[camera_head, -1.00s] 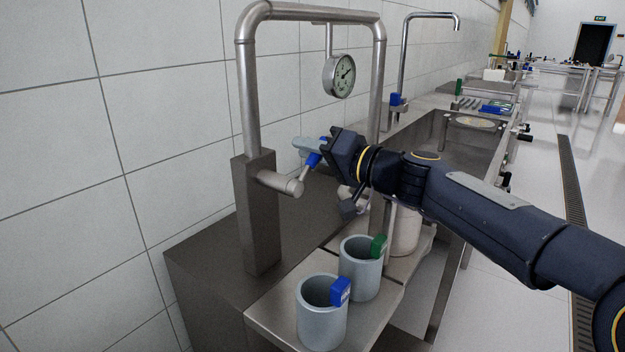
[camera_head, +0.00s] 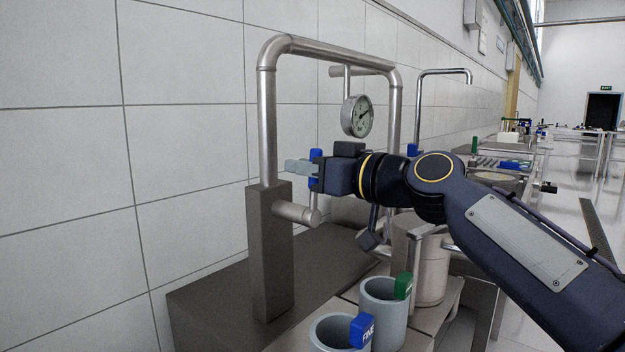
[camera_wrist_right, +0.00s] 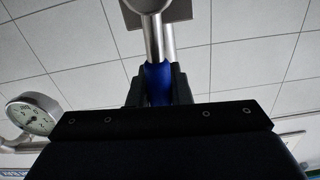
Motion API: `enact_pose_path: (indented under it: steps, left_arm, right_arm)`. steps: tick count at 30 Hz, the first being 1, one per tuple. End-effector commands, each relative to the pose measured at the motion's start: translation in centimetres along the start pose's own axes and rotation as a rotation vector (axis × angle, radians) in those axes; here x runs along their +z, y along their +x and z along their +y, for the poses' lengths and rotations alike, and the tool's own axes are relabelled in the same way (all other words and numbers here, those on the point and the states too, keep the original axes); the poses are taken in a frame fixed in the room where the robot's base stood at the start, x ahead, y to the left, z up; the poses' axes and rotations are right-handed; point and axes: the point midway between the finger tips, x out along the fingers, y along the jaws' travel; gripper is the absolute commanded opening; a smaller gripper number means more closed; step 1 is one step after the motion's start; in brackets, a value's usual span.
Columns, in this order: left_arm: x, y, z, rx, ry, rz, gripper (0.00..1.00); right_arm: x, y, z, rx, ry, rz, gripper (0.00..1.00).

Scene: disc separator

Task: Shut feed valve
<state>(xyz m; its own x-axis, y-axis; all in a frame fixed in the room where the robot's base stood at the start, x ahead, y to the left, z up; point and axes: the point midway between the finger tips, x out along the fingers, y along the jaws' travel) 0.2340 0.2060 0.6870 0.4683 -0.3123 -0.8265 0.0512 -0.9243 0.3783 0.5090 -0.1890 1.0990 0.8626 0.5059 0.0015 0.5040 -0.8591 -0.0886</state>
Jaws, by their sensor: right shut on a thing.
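The feed valve (camera_head: 298,213) is a short metal stub on the side of a dark steel post, with a lever that carries a blue grip (camera_head: 314,184). The lever stands close to upright. My right gripper (camera_head: 318,172) is shut on the blue grip. In the right wrist view the blue grip (camera_wrist_right: 159,82) sits between the dark fingers, with the metal lever rod (camera_wrist_right: 153,40) running up from it. My left gripper is not in view.
A pipe arch (camera_head: 267,120) rises from the post, with a round gauge (camera_head: 357,116) hanging from it. Grey cups with a blue tag (camera_head: 362,330) and a green tag (camera_head: 403,286) stand in front. A sink counter with a tall tap (camera_head: 420,110) lies beyond.

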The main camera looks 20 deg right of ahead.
Motion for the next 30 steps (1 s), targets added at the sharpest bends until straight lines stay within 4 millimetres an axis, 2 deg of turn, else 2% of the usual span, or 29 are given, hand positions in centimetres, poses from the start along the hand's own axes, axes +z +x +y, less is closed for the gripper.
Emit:
enact_pose_path:
  steps: [9, 23, 24, 28, 30]
  left_arm:
    - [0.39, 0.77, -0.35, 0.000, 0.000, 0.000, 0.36]
    - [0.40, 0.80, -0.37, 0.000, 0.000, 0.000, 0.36]
    - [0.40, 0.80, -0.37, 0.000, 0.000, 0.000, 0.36]
    - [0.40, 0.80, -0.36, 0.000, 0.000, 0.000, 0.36]
    - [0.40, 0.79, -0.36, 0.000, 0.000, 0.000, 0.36]
  right_arm:
    - [0.28, 0.06, -0.78, -0.003, -0.094, -0.005, 0.00]
    - [0.31, 0.09, -0.90, -0.004, -0.107, -0.007, 0.00]
    - [0.32, 0.09, -0.91, -0.004, -0.107, -0.007, 0.21]
    - [0.26, 0.08, -0.89, -0.003, -0.106, -0.006, 0.38]
    - [0.22, 0.07, -0.88, -0.003, -0.106, -0.005, 0.40]
